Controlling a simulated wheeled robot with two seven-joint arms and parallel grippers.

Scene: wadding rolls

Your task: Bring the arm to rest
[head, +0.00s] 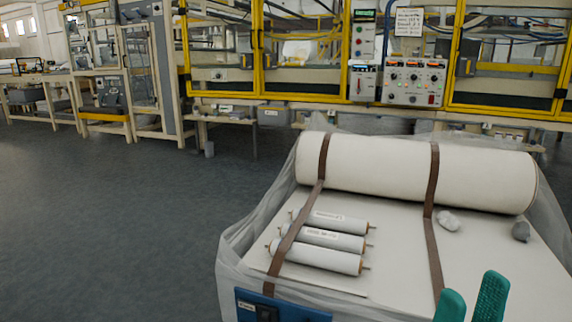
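My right gripper (472,298) shows at the bottom right as two green fingers. The fingers stand apart with nothing seen between them, over the front right of the wrapped pallet. My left gripper is not in the head view. A large cream wadding roll (390,170) lies across the back of the cream top surface (385,245), with two brown straps over it. Several small grey rollers (318,259) with labels and brown ends lie side by side at the left of the surface, under the left strap.
A blue box (280,307) is at the front edge. Behind stand yellow-framed machines (315,95) and a control panel (412,82). The floor (110,230) at left is clear.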

